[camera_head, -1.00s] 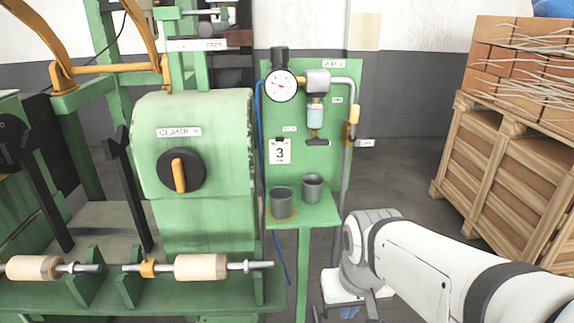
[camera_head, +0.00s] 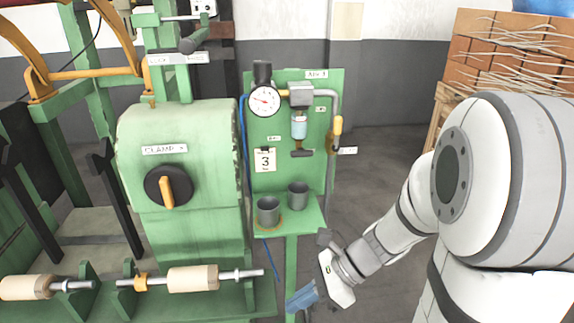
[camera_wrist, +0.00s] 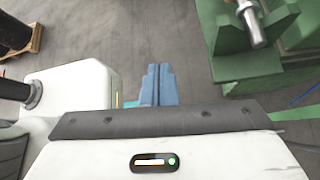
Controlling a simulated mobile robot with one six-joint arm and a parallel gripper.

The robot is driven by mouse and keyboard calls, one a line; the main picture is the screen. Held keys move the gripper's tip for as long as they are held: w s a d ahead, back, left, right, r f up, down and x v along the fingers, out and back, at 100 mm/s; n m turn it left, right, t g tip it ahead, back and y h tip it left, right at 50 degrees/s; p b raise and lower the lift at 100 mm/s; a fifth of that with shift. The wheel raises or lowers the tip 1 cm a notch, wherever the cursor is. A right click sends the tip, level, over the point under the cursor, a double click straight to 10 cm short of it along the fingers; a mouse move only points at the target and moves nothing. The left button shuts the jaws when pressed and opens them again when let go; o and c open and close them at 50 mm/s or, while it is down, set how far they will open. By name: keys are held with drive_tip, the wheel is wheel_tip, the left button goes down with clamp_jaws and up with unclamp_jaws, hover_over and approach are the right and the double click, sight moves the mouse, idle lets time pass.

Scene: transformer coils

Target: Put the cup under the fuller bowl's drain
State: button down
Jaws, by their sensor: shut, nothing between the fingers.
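Two dark grey cups stand upright on a small green shelf (camera_head: 303,221). The front-left cup (camera_head: 268,211) stands on an orange ring, and the back-right cup (camera_head: 298,196) stands beside it. A clear filter bowl (camera_head: 299,126) with pale blue contents hangs on the green panel above, with a dark drain valve (camera_head: 302,153) beneath it. I see only this one bowl and cannot compare levels. The wrist view shows the fingers (camera_wrist: 160,84) above bare floor.
A pressure gauge (camera_head: 265,101), a pipe with a yellow handle (camera_head: 337,126) and a card "3" (camera_head: 265,160) are on the panel. A green clamp machine (camera_head: 190,165) with rollers stands left. Crates with bricks (camera_head: 500,60) stand back right. Floor between is open.

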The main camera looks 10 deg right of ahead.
drive_tip(key=w+d+r+m+t+y+p, duration=0.2)
drive_tip(key=w+r+m+t+y+p, duration=0.25)
drive_tip(key=m, duration=0.65)
drive_tip(key=m+t+h+p, duration=0.35)
drive_tip(key=m+t, duration=0.75)
drive_tip(key=m, duration=0.5)
approach(305, 194)
drive_tip(key=shift+g, duration=0.25)
drive_tip(key=a, duration=0.6)
drive_tip(key=shift+w+a+r, duration=0.3)
drive_tip(key=shift+a+r, duration=0.1)
drive_tip(key=w, duration=0.3)
drive_tip(key=shift+w+d, duration=0.1)
drive_tip(key=shift+d, duration=0.25)
drive_tip(key=shift+w+f, duration=0.1)
drive_tip(key=shift+w, duration=0.25)
drive_tip(key=shift+w+d+p, duration=0.15)
drive_tip(key=shift+w+p, duration=0.25)
drive_tip(key=shift+w, duration=1.1)
drive_tip(key=shift+s, duration=0.1)
